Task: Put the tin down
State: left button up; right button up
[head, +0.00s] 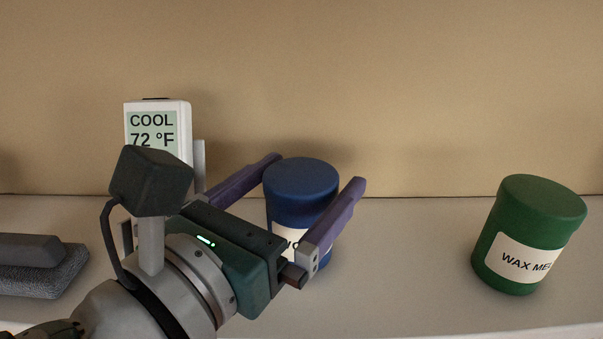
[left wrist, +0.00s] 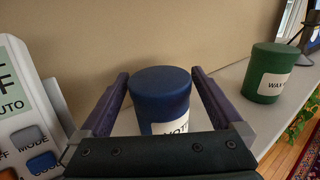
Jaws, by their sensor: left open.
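A blue tin (head: 301,181) with a white label stands upright on a pale shelf (head: 400,270). It also shows in the left wrist view (left wrist: 161,90), between my fingers. My left gripper (head: 313,171) is open, with one purple finger on each side of the tin. I cannot tell whether either finger touches it. The lower part of the tin is partly hidden by my gripper. My right gripper is in neither view.
A green tin (head: 527,225) labelled as wax stands to the right, with clear shelf between. A white thermostat-like device (head: 158,112) is behind my left wrist. A tan wall closes the back.

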pick_arm(q)
jog(key=shift+w, duration=0.1)
jog(key=shift+c, duration=0.2)
jog(key=c, duration=1.4)
